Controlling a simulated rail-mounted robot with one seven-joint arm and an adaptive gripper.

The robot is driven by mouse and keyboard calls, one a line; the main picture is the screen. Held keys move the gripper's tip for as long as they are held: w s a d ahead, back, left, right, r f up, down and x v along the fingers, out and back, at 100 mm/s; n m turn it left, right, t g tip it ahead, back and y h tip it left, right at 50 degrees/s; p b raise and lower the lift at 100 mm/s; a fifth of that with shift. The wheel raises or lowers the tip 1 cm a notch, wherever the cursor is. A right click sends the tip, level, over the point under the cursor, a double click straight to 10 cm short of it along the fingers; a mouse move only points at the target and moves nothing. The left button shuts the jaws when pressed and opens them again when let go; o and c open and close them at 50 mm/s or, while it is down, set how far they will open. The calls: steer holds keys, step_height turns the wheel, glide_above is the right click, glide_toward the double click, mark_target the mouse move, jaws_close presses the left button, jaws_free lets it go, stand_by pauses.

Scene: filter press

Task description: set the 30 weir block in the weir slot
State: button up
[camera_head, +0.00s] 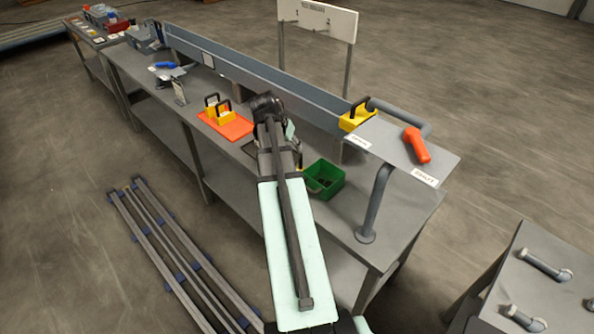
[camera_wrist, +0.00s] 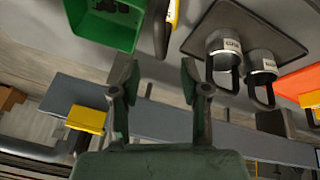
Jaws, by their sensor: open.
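A yellow block with a black handle (camera_head: 357,117) sits at the right end of the long blue-grey trough (camera_head: 250,72). It also shows at the left of the wrist view (camera_wrist: 86,119). Two more yellow blocks with black handles (camera_head: 219,111) stand on an orange mat (camera_head: 239,127); part of one shows at the right edge of the wrist view (camera_wrist: 309,99). I cannot read a 30 on any block. The weir slot cannot be made out clearly. My gripper (camera_wrist: 158,75) is open and empty, apart from every block; my arm mostly hides it in the head view.
A green bin (camera_head: 324,179) stands near my arm. A dark tray (camera_wrist: 245,22) holds two labelled metal cylinders with handles (camera_wrist: 225,45). A raised grey plate with an orange-handled valve (camera_head: 417,146) stands at the bench's right end. Bare bench top (camera_head: 400,205) lies below it.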

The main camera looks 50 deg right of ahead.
mark_target(297, 157)
steer(key=shift+p+x, duration=1.25)
steer(key=shift+x, duration=2.55)
steer(key=shift+a, duration=0.1)
jaws_close()
